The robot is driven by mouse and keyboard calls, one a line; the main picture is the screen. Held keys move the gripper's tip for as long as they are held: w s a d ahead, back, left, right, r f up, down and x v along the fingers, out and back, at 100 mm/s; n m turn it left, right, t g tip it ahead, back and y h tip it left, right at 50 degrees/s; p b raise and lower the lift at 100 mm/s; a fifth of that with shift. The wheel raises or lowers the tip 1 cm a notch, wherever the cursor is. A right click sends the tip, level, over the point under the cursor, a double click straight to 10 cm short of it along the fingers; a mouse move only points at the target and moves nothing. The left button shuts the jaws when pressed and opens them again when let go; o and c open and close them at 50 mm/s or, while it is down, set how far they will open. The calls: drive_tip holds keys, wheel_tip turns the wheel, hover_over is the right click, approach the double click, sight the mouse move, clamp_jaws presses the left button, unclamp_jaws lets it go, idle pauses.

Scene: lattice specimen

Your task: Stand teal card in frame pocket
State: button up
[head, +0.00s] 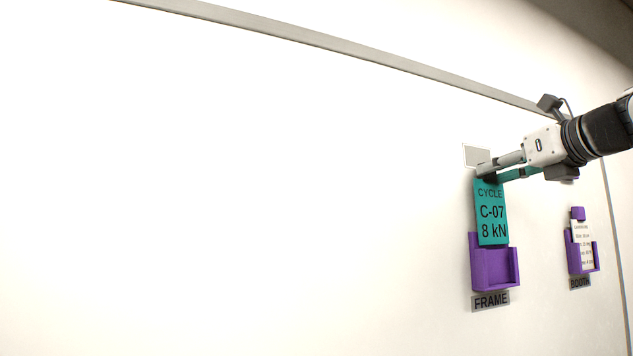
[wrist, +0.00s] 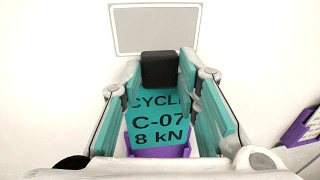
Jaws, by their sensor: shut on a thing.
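The teal card (head: 491,214), printed "CYCLE C-07 8 kN", hangs upright from my gripper (head: 486,175), which is shut on its top edge. The card also shows between the fingers of my gripper (wrist: 160,75) in the wrist view (wrist: 158,120). The purple frame pocket (head: 495,270) is on the white wall, above a "FRAME" label (head: 491,301). The card's lower edge overlaps the top of the pocket opening in the head view. I cannot tell whether it is inside the pocket or in front of it. The pocket shows below the card in the wrist view (wrist: 160,152).
A second purple pocket (head: 583,262) labelled "BOOTH" (head: 580,283) holds a white printed card (head: 583,238), to the right. A pale grey rectangle (head: 476,154) is on the wall just above the teal card. A grey rail (head: 330,43) crosses the upper wall. The wall to the left is clear.

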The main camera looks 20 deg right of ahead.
sight(493, 209)
drive_tip(key=shift+f, duration=1)
drive_tip(key=shift+f+b, duration=0.5)
drive_tip(key=shift+f, duration=1.15)
idle(1.3)
drive_tip(key=shift+f, duration=0.95)
